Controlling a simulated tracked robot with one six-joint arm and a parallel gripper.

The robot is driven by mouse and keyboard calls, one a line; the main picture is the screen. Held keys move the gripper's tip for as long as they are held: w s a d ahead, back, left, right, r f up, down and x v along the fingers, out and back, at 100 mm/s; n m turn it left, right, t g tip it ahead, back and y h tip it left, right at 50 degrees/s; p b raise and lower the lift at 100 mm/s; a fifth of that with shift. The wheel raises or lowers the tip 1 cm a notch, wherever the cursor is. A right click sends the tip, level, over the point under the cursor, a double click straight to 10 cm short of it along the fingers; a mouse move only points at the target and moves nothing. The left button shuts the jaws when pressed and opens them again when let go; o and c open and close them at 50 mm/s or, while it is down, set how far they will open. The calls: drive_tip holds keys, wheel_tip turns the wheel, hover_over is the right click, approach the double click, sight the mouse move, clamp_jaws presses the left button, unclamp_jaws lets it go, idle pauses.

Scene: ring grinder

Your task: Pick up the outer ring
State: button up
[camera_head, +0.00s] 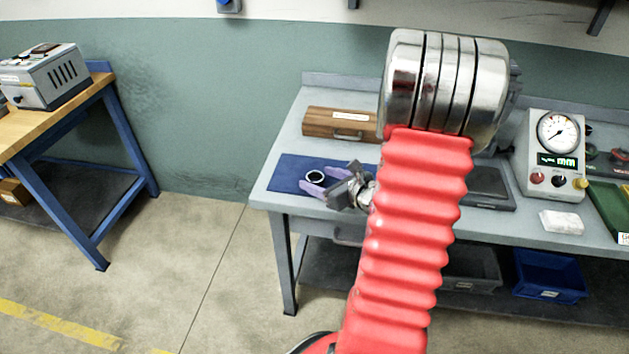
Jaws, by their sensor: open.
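The outer ring (316,177) is a small, pale metal ring around a dark centre. It appears on or just above the blue mat (285,174) at the left end of the grey workbench. My gripper (319,181) comes in from the right with its purple fingers apart. One finger shows in front of the ring and the other behind it, so the ring appears between them. I cannot tell whether either finger touches the ring. My red arm hides the middle of the bench.
A wooden box (340,123) stands behind the mat. A gauge unit (553,152) and a white block (562,222) are on the bench to the right. A blue bin (547,273) is on the lower shelf. Another bench (62,122) stands left, across open floor.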

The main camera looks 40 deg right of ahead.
drive_tip(key=shift+w+f, duration=0.1)
drive_tip(key=shift+w, duration=0.15)
drive_tip(key=shift+c, duration=0.3)
drive_tip(key=c, duration=1.1)
drive_tip(key=shift+c, duration=0.2)
wheel_tip(320, 180, up, 10)
idle(0.4)
idle(0.5)
